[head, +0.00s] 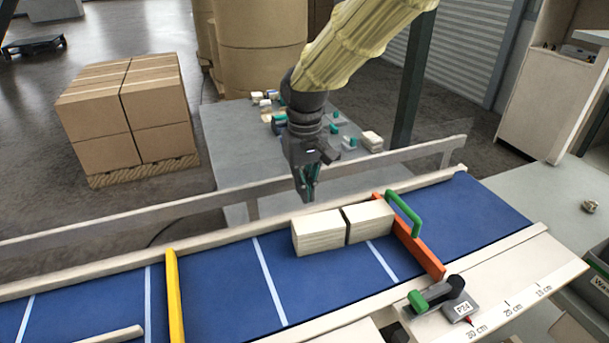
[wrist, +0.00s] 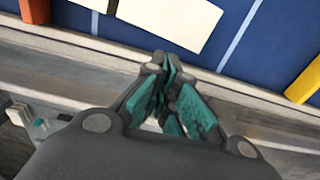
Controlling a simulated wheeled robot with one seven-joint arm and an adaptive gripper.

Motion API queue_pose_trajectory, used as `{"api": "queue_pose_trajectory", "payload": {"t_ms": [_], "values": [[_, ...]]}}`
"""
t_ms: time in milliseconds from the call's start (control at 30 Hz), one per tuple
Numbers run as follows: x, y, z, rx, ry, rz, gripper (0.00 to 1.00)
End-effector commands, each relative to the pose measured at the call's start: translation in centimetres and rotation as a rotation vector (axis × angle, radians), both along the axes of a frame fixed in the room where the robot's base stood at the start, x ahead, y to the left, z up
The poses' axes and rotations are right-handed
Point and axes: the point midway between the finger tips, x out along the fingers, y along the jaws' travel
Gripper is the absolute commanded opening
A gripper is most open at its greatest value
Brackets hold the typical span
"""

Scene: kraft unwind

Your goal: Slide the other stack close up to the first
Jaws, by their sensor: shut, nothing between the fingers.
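Two cream stacks stand side by side on the blue belt (head: 215,291) in the head view. The right stack (head: 369,221) is close to the orange bar (head: 416,250). The left stack (head: 318,233) is beside it with a narrow dark gap between them. My gripper (head: 307,196) is shut and empty, just behind the left stack over the back rail, apart from both stacks. In the wrist view my gripper's fingertips (wrist: 166,66) are together; the left stack (wrist: 170,22) and part of the right stack (wrist: 95,4) show beyond them.
A yellow bar (head: 174,297) crosses the belt at the left. A green handle (head: 403,214) rises from the orange bar. A pale rail (head: 215,197) runs along the back. A grey table (head: 228,140) with small items stands behind. The belt between the yellow bar and left stack is clear.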

Motion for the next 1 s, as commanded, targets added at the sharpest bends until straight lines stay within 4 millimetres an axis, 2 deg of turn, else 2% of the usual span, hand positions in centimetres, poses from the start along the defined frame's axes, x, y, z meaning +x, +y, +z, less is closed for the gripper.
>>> {"api": "queue_pose_trajectory", "payload": {"t_ms": [200, 400, 600, 1000], "values": [[-0.1, -0.1, -3.3, -0.002, 0.004, 0.001, 0.0], [-0.1, -0.1, -5.2, 0.0, 0.001, -0.001, 0.0], [0.0, -0.1, -5.9, 0.0, 0.001, -0.001, 0.0], [-0.5, -0.4, -5.8, -0.001, 0.001, -0.002, 0.0]]}}
